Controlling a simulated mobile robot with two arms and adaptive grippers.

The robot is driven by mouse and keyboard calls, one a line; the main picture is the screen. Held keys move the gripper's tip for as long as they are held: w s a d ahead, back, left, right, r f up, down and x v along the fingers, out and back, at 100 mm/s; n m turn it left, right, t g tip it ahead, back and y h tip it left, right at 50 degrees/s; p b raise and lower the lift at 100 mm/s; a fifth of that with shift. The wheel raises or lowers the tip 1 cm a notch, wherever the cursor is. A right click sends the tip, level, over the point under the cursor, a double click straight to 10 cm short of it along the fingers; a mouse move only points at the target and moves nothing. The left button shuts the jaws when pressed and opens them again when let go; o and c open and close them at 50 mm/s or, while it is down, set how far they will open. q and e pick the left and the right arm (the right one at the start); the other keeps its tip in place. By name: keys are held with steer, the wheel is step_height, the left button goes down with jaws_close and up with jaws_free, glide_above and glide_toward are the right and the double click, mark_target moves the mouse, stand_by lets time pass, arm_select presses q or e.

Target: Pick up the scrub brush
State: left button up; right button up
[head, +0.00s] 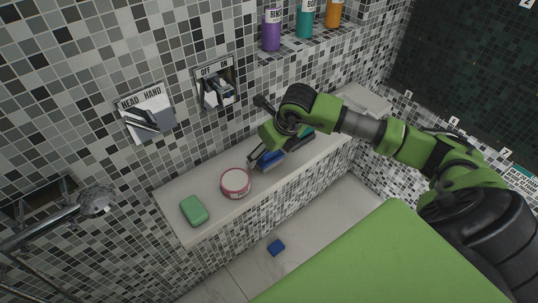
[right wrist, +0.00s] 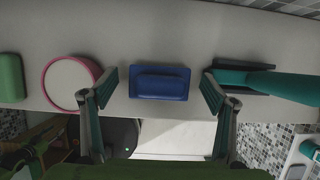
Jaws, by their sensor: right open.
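The scrub brush, which I take to be the dark blue block with a raised grip, lies on the pale ledge; it shows in the right wrist view (right wrist: 160,84) and partly under my right gripper in the head view (head: 270,159). My right gripper (head: 268,150) is open above the ledge. In the right wrist view its two fingers stand apart, one on each side of the brush, with gaps between; contact does not show. Its height over the brush is hard to tell. My left gripper is in neither view.
A round pink-rimmed tub (head: 235,183) sits left of the brush, and a green block (head: 194,210) farther left. A teal-handled tool (right wrist: 280,86) lies close to the right finger. The tiled wall rises behind the ledge.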

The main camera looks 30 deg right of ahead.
steer(key=c, duration=1.2)
steer(key=shift+r, duration=0.15)
steer(key=shift+r, duration=0.25)
step_height(320, 180, up, 2)
steer(key=shift+r+b, duration=0.1)
steer(key=shift+b, duration=0.25)
steer(key=s+a+r+b, duration=0.3)
steer(key=s+a+r, duration=0.5)
steer(key=s+r, duration=0.2)
steer(key=shift+s+a, duration=0.4)
steer(key=shift+s, duration=0.1)
